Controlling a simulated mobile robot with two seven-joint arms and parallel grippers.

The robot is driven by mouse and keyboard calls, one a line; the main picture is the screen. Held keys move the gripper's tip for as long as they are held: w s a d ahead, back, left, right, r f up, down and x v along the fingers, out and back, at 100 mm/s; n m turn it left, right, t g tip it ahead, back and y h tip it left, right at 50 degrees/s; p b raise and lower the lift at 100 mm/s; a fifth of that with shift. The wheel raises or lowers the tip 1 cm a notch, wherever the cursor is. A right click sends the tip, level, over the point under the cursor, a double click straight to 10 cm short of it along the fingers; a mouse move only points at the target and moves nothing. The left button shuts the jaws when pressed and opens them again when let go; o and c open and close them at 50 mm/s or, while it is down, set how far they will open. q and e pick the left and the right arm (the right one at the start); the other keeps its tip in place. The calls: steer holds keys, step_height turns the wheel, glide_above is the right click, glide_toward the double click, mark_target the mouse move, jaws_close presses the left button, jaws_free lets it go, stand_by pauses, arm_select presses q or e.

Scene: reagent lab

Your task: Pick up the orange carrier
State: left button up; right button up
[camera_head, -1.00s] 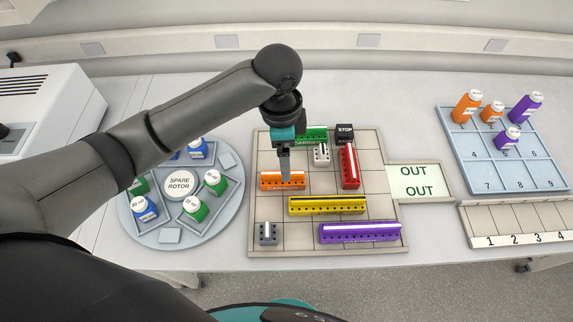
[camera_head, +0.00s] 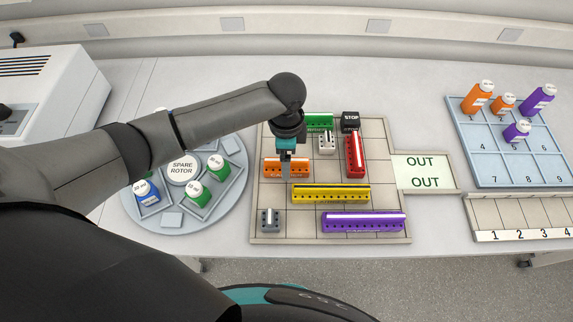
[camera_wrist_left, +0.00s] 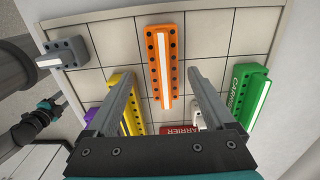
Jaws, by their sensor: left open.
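The orange carrier (camera_head: 271,168) lies on the left side of the tiled board (camera_head: 264,195). In the left wrist view the orange carrier (camera_wrist_left: 152,45) runs lengthwise up the picture, with a white strip on it. My left gripper (camera_head: 286,170) points down over the carrier and hides part of it in the head view. In the left wrist view my left gripper (camera_wrist_left: 161,76) is open, with one finger on each side of the carrier and gaps showing between. It is not closed on anything. Part of my other arm shows at the left of the wrist view; its jaws are not clear.
Nearby on the board are the yellow carrier (camera_head: 331,194), green carrier (camera_head: 319,122), red carrier (camera_head: 355,157), purple carrier (camera_head: 363,223), a white block (camera_head: 327,143), a grey block (camera_head: 270,221) and a black STOP block (camera_head: 350,121).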

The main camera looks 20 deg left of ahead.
arm_select(q)
steer(key=f, duration=0.4)
steer(key=shift+w+f, duration=0.1)
steer(key=shift+w, duration=0.15)
jaws_close()
stand_by(0.5)
